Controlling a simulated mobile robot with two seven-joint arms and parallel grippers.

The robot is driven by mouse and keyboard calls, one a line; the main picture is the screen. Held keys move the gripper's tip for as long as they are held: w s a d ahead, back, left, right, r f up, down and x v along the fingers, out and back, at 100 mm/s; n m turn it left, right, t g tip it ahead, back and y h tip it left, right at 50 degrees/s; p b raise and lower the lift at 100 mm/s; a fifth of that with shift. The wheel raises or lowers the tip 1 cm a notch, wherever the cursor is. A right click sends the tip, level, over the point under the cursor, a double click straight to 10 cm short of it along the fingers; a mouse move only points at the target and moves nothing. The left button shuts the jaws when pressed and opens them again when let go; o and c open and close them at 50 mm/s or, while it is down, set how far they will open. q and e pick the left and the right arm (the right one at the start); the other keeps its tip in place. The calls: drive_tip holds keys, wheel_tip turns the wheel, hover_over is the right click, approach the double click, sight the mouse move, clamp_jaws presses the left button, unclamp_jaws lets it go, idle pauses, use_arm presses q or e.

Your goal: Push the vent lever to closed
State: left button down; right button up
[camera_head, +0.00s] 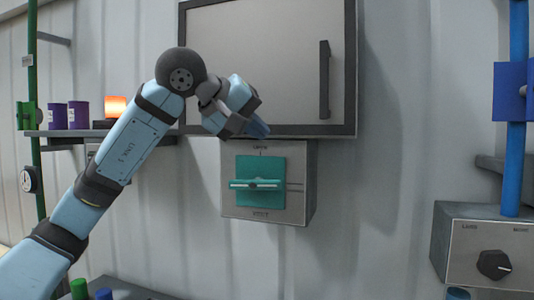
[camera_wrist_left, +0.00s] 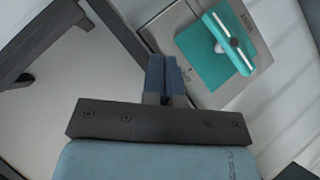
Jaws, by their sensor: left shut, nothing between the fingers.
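A grey box (camera_head: 296,205) on the wall carries a teal plate (camera_head: 262,165) with a teal lever (camera_head: 257,185) across it, which lies level in the head view. Small lettering stands above and below the plate and is hard to read. In the left wrist view the lever (camera_wrist_left: 228,38) and plate (camera_wrist_left: 203,62) show at the upper right. My left gripper (camera_head: 260,130) is shut and empty, just above the box's top edge and apart from the lever. Its closed blue fingers (camera_wrist_left: 163,65) point toward the box's side in the left wrist view. My right gripper is not in view.
A grey cabinet door (camera_head: 265,55) with a dark handle (camera_head: 324,80) is above the box. A knob box (camera_head: 483,245) and blue pole (camera_head: 517,160) stand right. A shelf (camera_head: 70,134) with purple cans (camera_head: 78,114) and a glowing orange lamp (camera_head: 115,106) is left. Wall between boxes is clear.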

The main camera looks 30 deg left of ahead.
use_arm(q)
drive_tip(key=shift+s+d+r, duration=0.15)
drive_tip(key=shift+s+r, duration=0.8)
drive_tip(key=shift+r, duration=0.1)
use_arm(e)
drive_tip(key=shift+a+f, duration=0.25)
use_arm(q)
drive_tip(key=shift+s, duration=0.15)
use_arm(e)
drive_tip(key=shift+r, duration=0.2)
